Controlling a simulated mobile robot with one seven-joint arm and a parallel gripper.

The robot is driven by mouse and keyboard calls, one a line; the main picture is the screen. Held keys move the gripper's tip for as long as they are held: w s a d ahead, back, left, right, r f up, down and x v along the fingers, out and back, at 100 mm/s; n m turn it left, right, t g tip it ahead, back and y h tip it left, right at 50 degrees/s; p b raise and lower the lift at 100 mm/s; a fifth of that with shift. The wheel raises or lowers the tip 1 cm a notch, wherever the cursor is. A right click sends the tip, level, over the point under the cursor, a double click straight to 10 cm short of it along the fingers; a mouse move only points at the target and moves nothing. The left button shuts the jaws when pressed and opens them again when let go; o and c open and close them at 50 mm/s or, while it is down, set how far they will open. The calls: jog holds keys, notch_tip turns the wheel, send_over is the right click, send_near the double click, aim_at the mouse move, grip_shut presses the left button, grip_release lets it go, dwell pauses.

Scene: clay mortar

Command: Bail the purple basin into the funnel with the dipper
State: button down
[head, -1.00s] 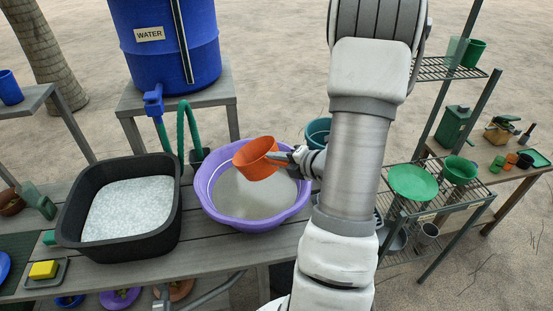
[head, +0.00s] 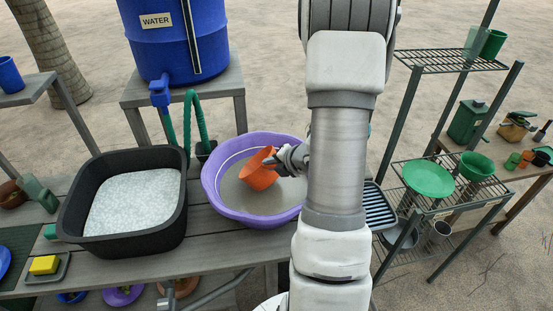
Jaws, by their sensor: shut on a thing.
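The purple basin (head: 209,197) stands on the slatted grey bench and holds greyish, murky contents. The orange dipper (head: 258,177) is inside the basin's outline, tilted, with its lower part at or just above the contents; I cannot tell which. My gripper (head: 280,159) is shut on the dipper at the basin's right side. My arm hides part of the area right of the basin. A green, funnel-shaped vessel (head: 477,166) sits on the wire rack at the right; I cannot be sure that it is the funnel.
A black tub (head: 170,222) of pale granules stands left of the basin. The blue water barrel (head: 175,45) with its tap and green hose is behind. A green plate (head: 428,179) lies on the rack. A yellow sponge (head: 43,265) is at front left.

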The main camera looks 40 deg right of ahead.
jog(key=shift+g, duration=0.3)
jog(key=f+b, duration=0.3)
jog(key=f, duration=0.2)
jog(key=f+b, duration=0.2)
jog(key=shift+w+a+f+b, duration=0.1)
jog(key=shift+w+f+b, duration=0.15)
jog(key=shift+f+b, duration=0.1)
notch_tip(320, 180, up, 6)
jog(key=r+m+t+y+b, duration=0.1)
jog(key=m+t+y+b, duration=0.1)
jog(key=t, duration=0.5)
send_over(270, 182)
jog(key=s+d, duration=0.2)
jog(key=shift+d+r+t+y, duration=0.2)
jog(key=shift+r+t, duration=0.2)
jog(key=shift+r, duration=0.15)
jog(key=shift+d+r+t+y, duration=0.1)
jog(key=shift+r+t+y, duration=0.1)
jog(key=shift+r+t, duration=0.25)
jog(key=shift+s, duration=0.1)
